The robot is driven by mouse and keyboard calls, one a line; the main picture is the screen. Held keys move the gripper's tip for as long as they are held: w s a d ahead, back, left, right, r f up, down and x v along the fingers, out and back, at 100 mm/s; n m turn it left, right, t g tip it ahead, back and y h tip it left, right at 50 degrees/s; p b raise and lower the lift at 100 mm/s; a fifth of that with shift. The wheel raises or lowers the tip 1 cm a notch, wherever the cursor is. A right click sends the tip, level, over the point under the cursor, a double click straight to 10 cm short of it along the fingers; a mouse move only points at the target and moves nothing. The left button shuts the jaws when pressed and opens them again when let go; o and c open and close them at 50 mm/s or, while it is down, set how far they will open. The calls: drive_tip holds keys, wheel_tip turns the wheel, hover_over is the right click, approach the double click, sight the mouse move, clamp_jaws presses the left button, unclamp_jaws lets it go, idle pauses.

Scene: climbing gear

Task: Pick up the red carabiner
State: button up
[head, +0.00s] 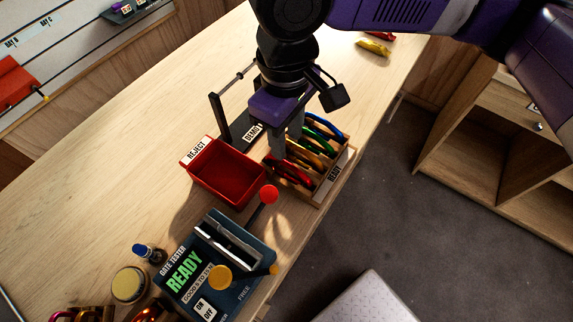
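A red carabiner (289,175) stands in the nearest slot of the wooden rack (329,184) labelled READY. Gold, green and blue carabiners stand behind it in the same rack. My gripper (287,147) points down over the left side of the rack, just behind and above the red carabiner. Its grey fingers hide part of the rack and the carabiners' left ends. Whether the fingers are parted or touch anything is not clear. Another red carabiner (384,36) lies at the far end of the bench beside a yellow one (374,47).
A red REJECT bin (222,177) stands left of the rack. Behind it is a dark stand (240,130) labelled DEMO. In front is the gate tester (215,268) with a red-knobbed lever (268,195). The bench's left side is largely clear.

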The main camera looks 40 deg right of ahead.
sight(287, 163)
drive_tip(key=shift+s+a+f+p, duration=0.1)
drive_tip(key=shift+f+p, duration=0.1)
drive_tip(key=shift+f, duration=1.7)
drive_tip(key=shift+s+f+p, duration=0.1)
drive_tip(key=shift+f+p, duration=0.1)
drive_tip(key=shift+f, duration=1.7)
clamp_jaws()
